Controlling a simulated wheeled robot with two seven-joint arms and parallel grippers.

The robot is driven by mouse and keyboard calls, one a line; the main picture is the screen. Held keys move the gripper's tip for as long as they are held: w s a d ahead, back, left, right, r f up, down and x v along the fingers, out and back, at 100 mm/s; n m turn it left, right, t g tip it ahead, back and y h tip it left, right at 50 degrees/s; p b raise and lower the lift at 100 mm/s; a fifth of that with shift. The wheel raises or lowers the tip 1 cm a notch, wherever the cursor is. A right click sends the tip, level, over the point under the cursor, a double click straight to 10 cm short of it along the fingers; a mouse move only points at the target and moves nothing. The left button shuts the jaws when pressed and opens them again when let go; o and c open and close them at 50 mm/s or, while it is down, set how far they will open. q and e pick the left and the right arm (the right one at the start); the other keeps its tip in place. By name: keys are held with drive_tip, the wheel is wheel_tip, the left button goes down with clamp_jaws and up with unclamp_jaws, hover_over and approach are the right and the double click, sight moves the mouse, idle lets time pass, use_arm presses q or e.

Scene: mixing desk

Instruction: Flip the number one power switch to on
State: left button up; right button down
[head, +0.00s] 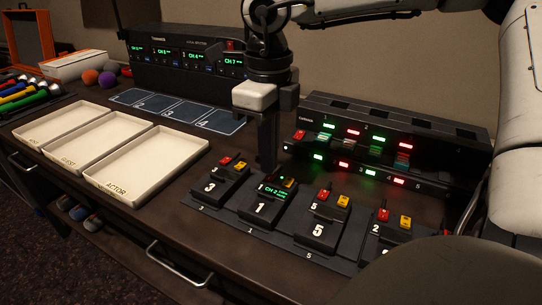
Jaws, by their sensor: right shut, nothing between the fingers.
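The unit marked 1 (261,212) sits among several black numbered units on the front strip of the desk. Its small screen (274,192) is lit green and reads CH 2, and a small green light shows near its back edge. My right gripper (268,168) points straight down, fingers shut and empty, with its tips at the back of unit 1. The fingertips overlap the switch area there, so I cannot tell whether they touch it or how the switch is set. My left gripper is not in view.
Units 3 (212,184) and 5 (318,229) flank unit 1 closely. A black rack (455,145) with red and green lights stands behind. Cream trays (147,166) lie to the left, with a dark numbered mat (178,107) and a black receiver (143,52) beyond.

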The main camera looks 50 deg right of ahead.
sight(269, 178)
wheel_tip(269, 178, up, 5)
drive_tip(key=p, duration=0.3)
idle(0.7)
